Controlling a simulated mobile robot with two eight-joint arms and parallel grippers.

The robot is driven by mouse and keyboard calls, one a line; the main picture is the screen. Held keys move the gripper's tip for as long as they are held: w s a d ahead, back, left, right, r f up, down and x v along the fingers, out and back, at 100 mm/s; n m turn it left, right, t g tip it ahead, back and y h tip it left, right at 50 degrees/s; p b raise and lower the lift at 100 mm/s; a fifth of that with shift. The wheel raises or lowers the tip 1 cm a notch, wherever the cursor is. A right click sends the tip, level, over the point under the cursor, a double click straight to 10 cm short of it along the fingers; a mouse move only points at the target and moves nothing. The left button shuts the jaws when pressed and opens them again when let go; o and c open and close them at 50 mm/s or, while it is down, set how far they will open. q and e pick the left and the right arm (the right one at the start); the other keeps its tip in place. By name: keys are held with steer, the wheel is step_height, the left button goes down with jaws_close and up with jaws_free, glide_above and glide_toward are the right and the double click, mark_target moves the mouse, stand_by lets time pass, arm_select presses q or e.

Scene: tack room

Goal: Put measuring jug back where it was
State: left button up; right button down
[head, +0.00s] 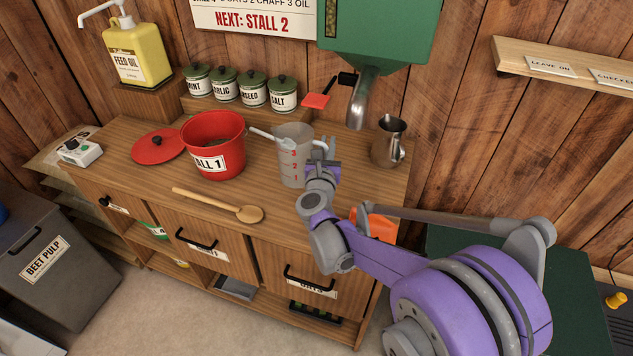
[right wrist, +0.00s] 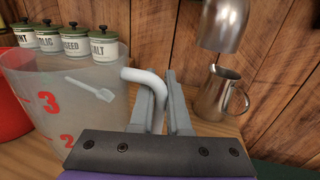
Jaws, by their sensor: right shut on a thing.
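The measuring jug (head: 290,170) is translucent grey with red numbers. It is upright at the right part of the wooden counter, between the red bucket and the metal pitcher. My right gripper (head: 326,150) is shut on its pale handle, on the jug's right side. In the right wrist view the handle (right wrist: 143,77) passes between the fingers (right wrist: 165,95), with the jug (right wrist: 75,75) to the left. A pale bar juts from the jug's upper left toward the bucket. Whether the jug's base touches the counter is unclear. My left gripper is out of view.
The red bucket (head: 213,150), its lid (head: 158,147) and a wooden spoon (head: 225,204) are on the counter (head: 130,185). The metal pitcher (head: 388,145) stands to the right, near the chute (head: 360,100). Lidded canisters (head: 253,92) line the back.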

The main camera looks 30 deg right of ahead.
step_height(320, 180, down, 3)
steer(key=shift+w+f, duration=0.1)
steer(key=shift+w, duration=0.05)
steer(key=shift+f+b, duration=0.45)
steer(key=shift+f, duration=1.6)
steer(key=shift+f, duration=0.2)
steer(key=c, duration=0.9)
jaws_free()
steer(key=shift+r, duration=0.1)
